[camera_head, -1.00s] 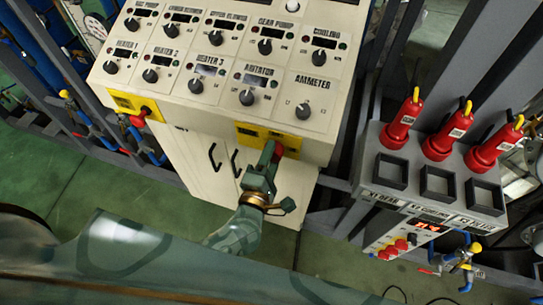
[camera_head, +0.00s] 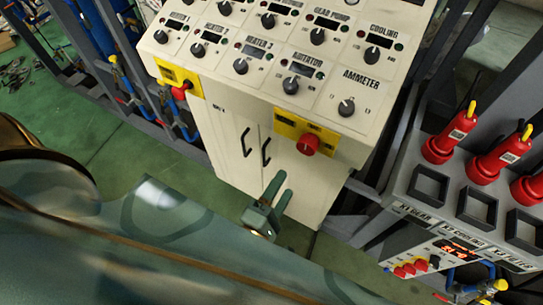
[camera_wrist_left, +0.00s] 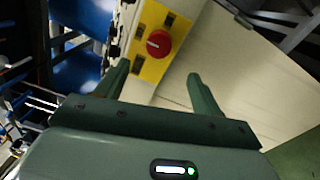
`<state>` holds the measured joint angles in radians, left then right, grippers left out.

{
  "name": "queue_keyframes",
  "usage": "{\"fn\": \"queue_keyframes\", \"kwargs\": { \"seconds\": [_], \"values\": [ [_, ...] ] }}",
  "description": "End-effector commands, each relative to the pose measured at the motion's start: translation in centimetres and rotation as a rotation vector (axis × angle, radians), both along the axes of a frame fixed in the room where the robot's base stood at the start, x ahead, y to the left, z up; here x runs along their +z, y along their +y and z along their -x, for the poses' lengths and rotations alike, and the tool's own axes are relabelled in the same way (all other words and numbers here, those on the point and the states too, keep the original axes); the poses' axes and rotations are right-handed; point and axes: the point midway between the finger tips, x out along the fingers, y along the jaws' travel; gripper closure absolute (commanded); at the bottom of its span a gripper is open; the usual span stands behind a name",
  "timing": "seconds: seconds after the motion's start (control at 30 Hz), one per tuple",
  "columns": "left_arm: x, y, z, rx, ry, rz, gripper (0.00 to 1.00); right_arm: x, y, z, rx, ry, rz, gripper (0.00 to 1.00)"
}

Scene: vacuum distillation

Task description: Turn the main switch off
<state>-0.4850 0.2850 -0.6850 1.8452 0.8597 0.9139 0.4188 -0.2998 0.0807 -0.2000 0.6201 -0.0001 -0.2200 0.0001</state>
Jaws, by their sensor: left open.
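A red rotary knob (camera_head: 308,144) sits on a yellow plate (camera_head: 331,150) at the right of the cream control cabinet's front edge. The wrist view shows a red knob (camera_wrist_left: 159,43) with a white mark on a yellow plate (camera_wrist_left: 150,70), beyond the fingers. A second red knob (camera_head: 180,92) on a yellow plate (camera_head: 170,73) is further left on that edge. I cannot read which is the main switch. My left gripper (camera_head: 282,184) is open and empty, below and apart from the right-hand knob. It also shows in the wrist view (camera_wrist_left: 158,69). My right gripper is not in view.
The cabinet's sloping panel (camera_head: 262,88) carries several black knobs and displays. A grey rack with red plugs (camera_head: 451,135) stands at the right. Blue pipes (camera_head: 126,85) and grey frames are at the left. Green floor (camera_head: 85,135) is open at the left.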

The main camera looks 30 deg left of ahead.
Motion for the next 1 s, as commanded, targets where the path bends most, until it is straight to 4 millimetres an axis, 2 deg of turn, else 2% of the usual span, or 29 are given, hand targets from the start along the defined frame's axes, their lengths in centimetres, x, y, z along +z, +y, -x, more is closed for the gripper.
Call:
{"fn": "queue_keyframes", "kwargs": {
  "seconds": [0.1, 0.3, 0.87, 0.97, 1.0],
  "values": [
    [-0.3, 0.1, 2.4, 0.0, 0.002, 0.0, 0.33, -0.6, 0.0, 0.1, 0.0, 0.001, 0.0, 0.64],
    [-0.2, 0.2, 4.4, 0.0, 0.0, 0.0, 0.33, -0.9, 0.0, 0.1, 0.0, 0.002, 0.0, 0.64],
    [-0.2, 0.2, 4.5, 0.0, -0.001, -0.002, 0.33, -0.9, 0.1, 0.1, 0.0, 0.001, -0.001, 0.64],
    [-1.8, 0.0, 4.3, -0.022, 0.005, -0.066, 0.33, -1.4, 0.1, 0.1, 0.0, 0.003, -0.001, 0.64],
    [-3.3, -0.2, 4.1, -0.045, 0.01, -0.131, 0.33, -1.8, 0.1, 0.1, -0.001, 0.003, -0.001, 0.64]
  ]
}}
